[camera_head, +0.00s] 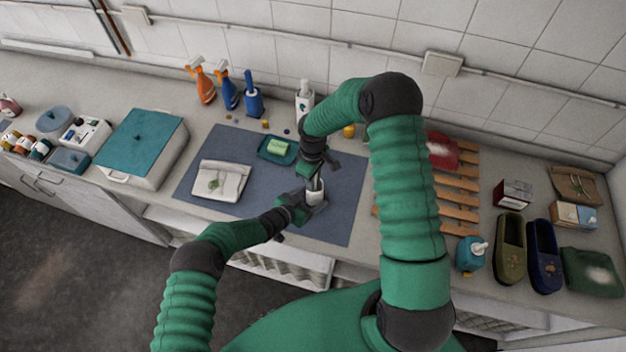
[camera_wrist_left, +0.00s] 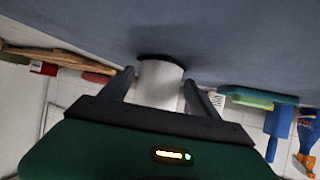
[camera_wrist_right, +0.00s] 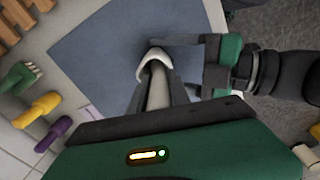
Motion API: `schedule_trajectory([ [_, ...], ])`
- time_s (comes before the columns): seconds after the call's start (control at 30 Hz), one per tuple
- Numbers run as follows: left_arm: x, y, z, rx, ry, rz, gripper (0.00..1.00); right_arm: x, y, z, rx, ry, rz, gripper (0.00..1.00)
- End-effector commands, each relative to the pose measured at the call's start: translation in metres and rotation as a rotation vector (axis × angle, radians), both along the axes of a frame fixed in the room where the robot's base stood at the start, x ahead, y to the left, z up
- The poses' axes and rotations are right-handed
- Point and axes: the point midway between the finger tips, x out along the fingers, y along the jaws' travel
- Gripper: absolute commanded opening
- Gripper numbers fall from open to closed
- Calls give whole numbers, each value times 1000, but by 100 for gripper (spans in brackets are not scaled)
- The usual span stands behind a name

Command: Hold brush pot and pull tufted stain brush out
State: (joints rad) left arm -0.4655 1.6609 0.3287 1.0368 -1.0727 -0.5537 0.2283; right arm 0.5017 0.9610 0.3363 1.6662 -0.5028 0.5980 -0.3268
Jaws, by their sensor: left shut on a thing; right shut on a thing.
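The white brush pot (camera_head: 314,192) stands on the blue-grey mat near its front edge. My left gripper (camera_head: 302,203) is shut around the pot from the front left, and the left wrist view shows the pot (camera_wrist_left: 160,84) between its two fingers. The brush's pale handle (camera_wrist_right: 158,95) rises out of the pot. My right gripper (camera_head: 315,172) comes down from above and is shut on the handle. In the right wrist view the handle runs between the fingers to the pot's white rim (camera_wrist_right: 151,60). The tufted end is hidden inside the pot.
A folded white cloth (camera_head: 221,181) and a teal tray with a green sponge (camera_head: 277,147) lie on the mat (camera_head: 345,215). Spray bottles (camera_head: 204,84) stand behind. A wooden rack (camera_head: 458,198) is at the right.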

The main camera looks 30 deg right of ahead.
Motion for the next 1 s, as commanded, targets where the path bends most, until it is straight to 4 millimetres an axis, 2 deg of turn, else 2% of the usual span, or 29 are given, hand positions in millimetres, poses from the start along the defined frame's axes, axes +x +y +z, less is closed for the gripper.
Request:
schedule_trajectory([
  [1.0, 0, -1, 1, -3, -1, 0, 30, 0, 0, 49, 0, 0, 0, 0],
])
